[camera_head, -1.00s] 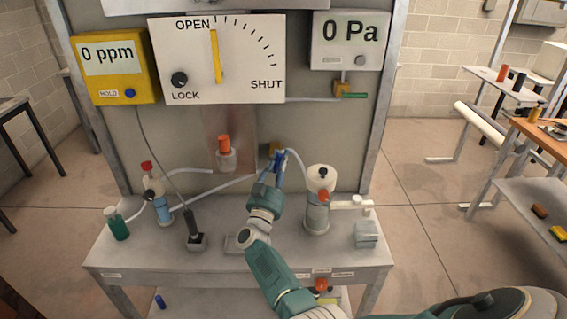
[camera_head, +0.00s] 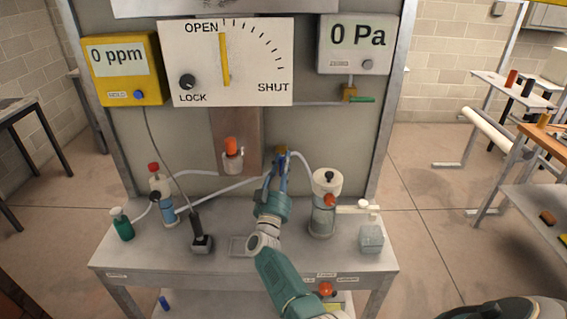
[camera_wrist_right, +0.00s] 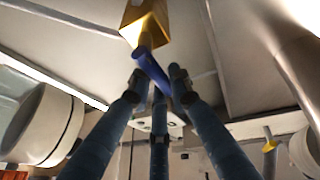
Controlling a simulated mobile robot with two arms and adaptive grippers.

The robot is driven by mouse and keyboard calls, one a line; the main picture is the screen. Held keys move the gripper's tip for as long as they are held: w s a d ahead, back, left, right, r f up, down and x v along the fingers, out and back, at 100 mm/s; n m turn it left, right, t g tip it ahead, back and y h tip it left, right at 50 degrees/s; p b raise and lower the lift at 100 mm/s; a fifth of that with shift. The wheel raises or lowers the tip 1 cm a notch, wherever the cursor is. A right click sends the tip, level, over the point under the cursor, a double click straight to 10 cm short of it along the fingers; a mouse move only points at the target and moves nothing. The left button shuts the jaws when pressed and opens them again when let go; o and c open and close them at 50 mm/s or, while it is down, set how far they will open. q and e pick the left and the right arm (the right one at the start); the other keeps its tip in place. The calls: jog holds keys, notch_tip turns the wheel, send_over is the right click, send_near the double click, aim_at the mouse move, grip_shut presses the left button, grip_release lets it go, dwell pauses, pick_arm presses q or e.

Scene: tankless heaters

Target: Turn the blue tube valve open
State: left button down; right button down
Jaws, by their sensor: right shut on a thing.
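The blue tube valve has a brass body (camera_head: 281,151) on the back panel above the bench. In the right wrist view its brass body (camera_wrist_right: 143,22) is at the top and its blue handle (camera_wrist_right: 150,67) points down between my fingers. My right gripper (camera_head: 277,170) reaches up to it from the bench front. The gripper (camera_wrist_right: 158,82) is shut on the blue handle, with fingers on both sides of it. The handle is mostly hidden by my fingers in the head view. My left gripper is not in view.
A dial (camera_head: 232,62) above has its yellow pointer upright near OPEN. A clear-bodied canister (camera_head: 323,215) stands close right of my gripper, with a pale hose arching to the valve area. A black probe stand (camera_head: 202,243) and bottles stand left on the bench (camera_head: 130,262).

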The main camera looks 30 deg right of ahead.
jog(key=c, duration=1.6)
grip_release()
jog(key=shift+o, duration=0.2)
notch_tip(320, 180, up, 10)
jog(key=shift+r, duration=0.1)
